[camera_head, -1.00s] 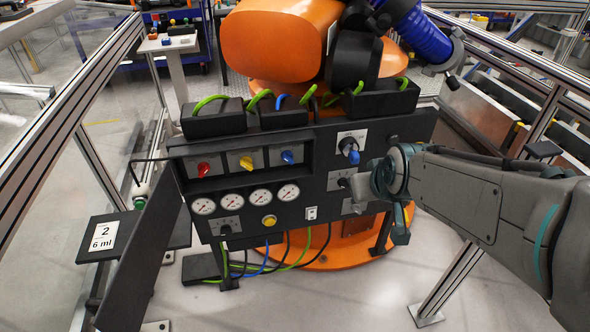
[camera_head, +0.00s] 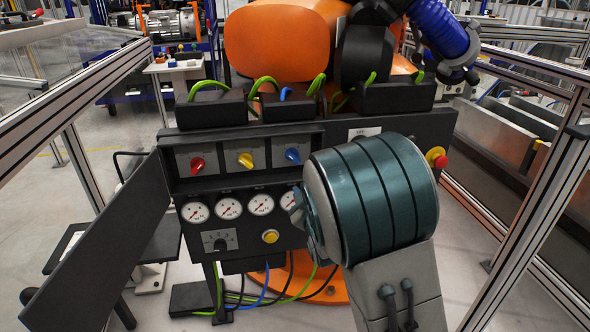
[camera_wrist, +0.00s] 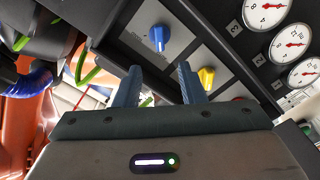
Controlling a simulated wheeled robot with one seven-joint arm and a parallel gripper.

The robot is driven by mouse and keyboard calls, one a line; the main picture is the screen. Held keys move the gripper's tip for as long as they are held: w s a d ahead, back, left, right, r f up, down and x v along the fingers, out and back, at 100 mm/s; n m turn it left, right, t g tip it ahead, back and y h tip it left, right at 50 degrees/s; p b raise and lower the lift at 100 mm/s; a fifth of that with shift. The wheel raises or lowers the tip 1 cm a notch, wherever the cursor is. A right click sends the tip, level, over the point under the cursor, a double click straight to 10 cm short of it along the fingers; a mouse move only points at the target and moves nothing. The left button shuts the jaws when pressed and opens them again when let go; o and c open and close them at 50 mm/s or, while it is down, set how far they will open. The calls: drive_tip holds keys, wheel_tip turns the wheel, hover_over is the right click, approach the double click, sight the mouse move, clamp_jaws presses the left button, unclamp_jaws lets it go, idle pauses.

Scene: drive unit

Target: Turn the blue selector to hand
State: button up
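A blue selector knob (camera_head: 292,155) is on a grey plate at the right end of a row of three knobs on the black panel. It also shows in the wrist view (camera_wrist: 158,38), beyond the fingertips. My gripper (camera_wrist: 159,74) is open and empty, its two blue-grey fingers apart. In that picture the knob lies above the gap between them, and I see no contact.
A yellow knob (camera_head: 246,160) and a red knob (camera_head: 198,163) sit left of the blue one. Below are several gauges (camera_head: 228,208), a black rotary knob (camera_head: 221,243) and a yellow button (camera_head: 270,236). A red emergency button (camera_head: 437,158) is at the right. Cables run along the top.

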sight(294, 160)
drive_tip(key=x, duration=1.3)
drive_tip(key=shift+w, duration=0.25)
clamp_jaws()
